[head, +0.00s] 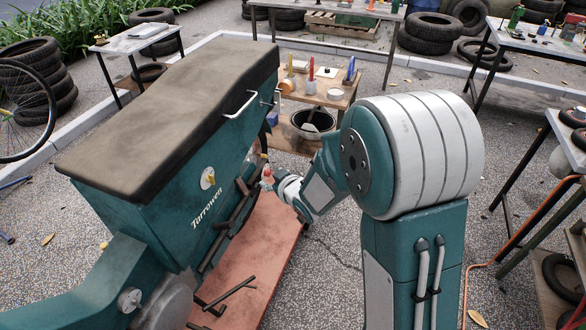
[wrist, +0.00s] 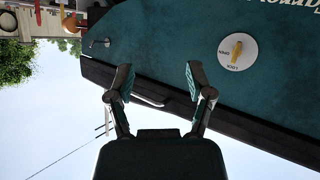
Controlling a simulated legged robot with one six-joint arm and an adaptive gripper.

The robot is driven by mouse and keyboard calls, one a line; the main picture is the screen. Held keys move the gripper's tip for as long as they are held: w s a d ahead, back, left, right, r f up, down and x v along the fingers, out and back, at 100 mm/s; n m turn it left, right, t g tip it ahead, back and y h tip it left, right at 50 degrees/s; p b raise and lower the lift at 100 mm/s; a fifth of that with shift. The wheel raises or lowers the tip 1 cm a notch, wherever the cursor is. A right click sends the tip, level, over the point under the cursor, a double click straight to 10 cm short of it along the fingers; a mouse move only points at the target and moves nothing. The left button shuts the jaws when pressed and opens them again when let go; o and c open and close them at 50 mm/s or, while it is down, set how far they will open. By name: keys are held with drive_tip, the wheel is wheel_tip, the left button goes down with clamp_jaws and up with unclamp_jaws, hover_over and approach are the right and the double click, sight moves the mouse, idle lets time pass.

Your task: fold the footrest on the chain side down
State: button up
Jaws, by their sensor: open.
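The teal cart (head: 180,215), lettered on its side and topped by a long dark cushion (head: 170,110), stands on a reddish board (head: 265,265). Dark bars (head: 226,228) run low along its near side, and a thin black bracket (head: 228,292) shows below them. I cannot tell which of these is the footrest, and no chain is clear. My gripper (head: 268,178) is beside the cart's near side, near the upper end of the bars. In the wrist view my gripper (wrist: 157,82) is open and empty, its fingers spread before the teal side panel (wrist: 165,45).
A yellow knob on a white disc (head: 208,179) is on the cart side; it also shows in the wrist view (wrist: 237,51). A pale handle (head: 239,104) sticks out above. A low wooden table (head: 335,100) and a black bucket (head: 313,122) stand beyond. Paving right is partly clear.

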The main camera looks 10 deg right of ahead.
drive_tip(key=s+d+r+m+h, duration=0.1)
drive_tip(key=s+d+r+h, duration=0.1)
drive_tip(key=s+d+r, duration=0.1)
drive_tip(key=shift+d+r+m+g+h, duration=0.4)
drive_tip(key=shift+d+r, duration=0.4)
drive_tip(key=shift+r, duration=0.55)
drive_tip(key=shift+s, duration=0.1)
